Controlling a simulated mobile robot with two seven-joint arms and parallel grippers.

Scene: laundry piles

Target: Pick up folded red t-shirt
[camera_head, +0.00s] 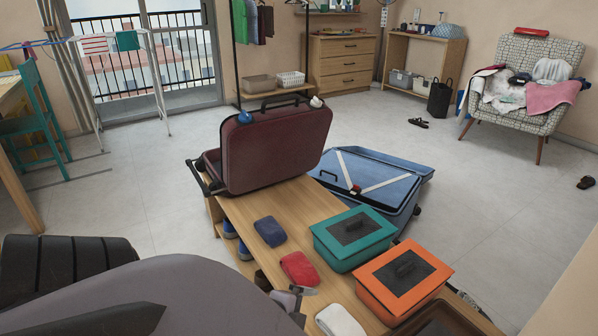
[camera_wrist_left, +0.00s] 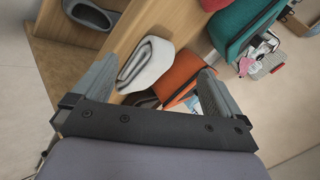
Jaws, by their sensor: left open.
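The folded red t-shirt (camera_head: 300,268) lies flat on the wooden bench (camera_head: 268,206), between a folded blue cloth (camera_head: 270,231) and a folded white cloth (camera_head: 340,321). A small part of the red t-shirt (camera_wrist_left: 213,5) shows at the top edge of the left wrist view. My left gripper (camera_head: 296,296) is just in front of the red t-shirt in the head view, at the bench's near edge. In the left wrist view my left gripper (camera_wrist_left: 157,68) is open and empty, with the white cloth (camera_wrist_left: 146,68) beyond its fingers. My right gripper is not in view.
A teal box (camera_head: 325,246) and an orange box (camera_head: 375,300) with dark lids stand right of the cloths. A maroon suitcase (camera_head: 275,150) stands at the bench's far end. An open blue suitcase (camera_head: 385,185) lies behind. Shoes (camera_head: 230,228) sit under the bench.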

